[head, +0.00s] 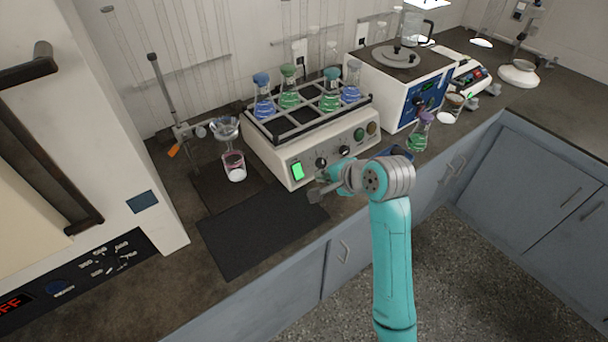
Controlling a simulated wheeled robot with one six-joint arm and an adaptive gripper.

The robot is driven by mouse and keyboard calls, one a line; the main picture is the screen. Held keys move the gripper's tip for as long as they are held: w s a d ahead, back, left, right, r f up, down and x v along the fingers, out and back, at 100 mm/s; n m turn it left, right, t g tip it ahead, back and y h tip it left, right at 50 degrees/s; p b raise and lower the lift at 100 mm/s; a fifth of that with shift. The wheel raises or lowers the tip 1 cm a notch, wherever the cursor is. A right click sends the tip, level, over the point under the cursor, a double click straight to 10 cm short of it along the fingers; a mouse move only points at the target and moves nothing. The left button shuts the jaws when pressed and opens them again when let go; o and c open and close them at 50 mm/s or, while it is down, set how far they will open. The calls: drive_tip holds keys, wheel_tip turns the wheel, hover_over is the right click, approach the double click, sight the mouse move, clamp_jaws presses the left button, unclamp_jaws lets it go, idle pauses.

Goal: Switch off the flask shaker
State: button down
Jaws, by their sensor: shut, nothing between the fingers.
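The flask shaker (282,162) is a cream box on the bench, with a rack on top holding several stoppered flasks of blue and green liquid. A lit green rocker switch (298,171) is at the left end of its front panel. Black knobs (321,163) and round green and dark buttons (372,128) are farther right on the panel. My gripper (314,197) is shut and empty, in front of the shaker, a little below and right of the green switch. It appears apart from the panel.
A dark mat (258,228) lies in front of the shaker. A stand with a funnel (225,127) over a beaker (233,166) is at left. A blue-fronted bath (412,100) and a purple-stoppered flask (418,135) are at right. An oven (150,170) stands far left.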

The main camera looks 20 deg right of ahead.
sight(299, 174)
drive_tip(key=x, duration=1)
drive_tip(key=shift+w+a+f, duration=0.1)
drive_tip(key=shift+w+f, duration=0.1)
drive_tip(key=shift+f, duration=0.05)
drive_tip(key=shift+w+a+f, duration=0.1)
drive_tip(key=shift+w+f, duration=0.05)
drive_tip(key=shift+f, duration=0.05)
drive_tip(key=shift+r, duration=0.15)
drive_tip(key=shift+r, duration=0.7)
